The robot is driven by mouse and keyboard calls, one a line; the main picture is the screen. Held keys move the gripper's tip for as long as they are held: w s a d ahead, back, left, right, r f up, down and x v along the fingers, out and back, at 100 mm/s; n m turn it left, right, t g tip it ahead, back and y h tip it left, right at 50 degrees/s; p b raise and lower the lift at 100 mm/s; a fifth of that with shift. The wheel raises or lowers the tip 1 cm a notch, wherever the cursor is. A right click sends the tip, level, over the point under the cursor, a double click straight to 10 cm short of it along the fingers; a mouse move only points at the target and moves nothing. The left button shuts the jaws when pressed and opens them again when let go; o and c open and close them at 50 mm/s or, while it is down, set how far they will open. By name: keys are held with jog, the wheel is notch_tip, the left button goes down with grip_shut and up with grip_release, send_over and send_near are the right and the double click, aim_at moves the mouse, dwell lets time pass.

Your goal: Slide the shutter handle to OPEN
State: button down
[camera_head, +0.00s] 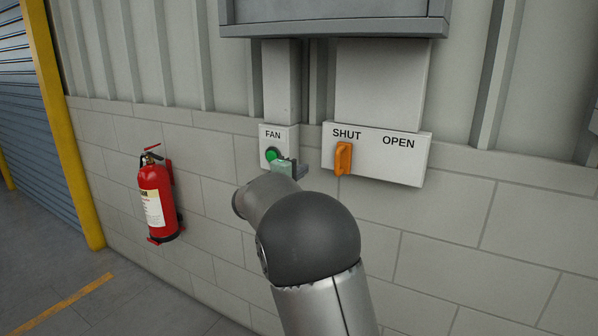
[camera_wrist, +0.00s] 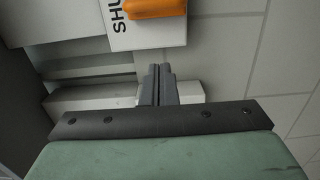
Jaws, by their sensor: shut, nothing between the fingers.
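The orange shutter handle (camera_head: 343,158) is at the left end of the white panel (camera_head: 378,172), just under the word SHUT. The word OPEN is printed toward the panel's right end. My gripper (camera_head: 303,171) is shut and empty, to the left of the handle and apart from it, near the lower right corner of the fan box. In the wrist view, my gripper's fingertips (camera_wrist: 163,70) are together, and the handle (camera_wrist: 157,8) and part of the panel (camera_wrist: 150,36) show beyond them at the top edge. The rest of the panel is out of that view.
The fan box (camera_head: 266,134) with a green button (camera_head: 271,154) is left of the panel, close to my gripper. A grey cabinet (camera_head: 335,20) hangs above. A red fire extinguisher (camera_head: 157,200) is on the wall at left. The wall right of the panel is clear.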

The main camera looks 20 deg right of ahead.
jog(key=w+d+p, duration=0.1)
jog(key=d, duration=0.6)
jog(key=shift+d+p, duration=0.3)
jog(key=shift+p, duration=0.1)
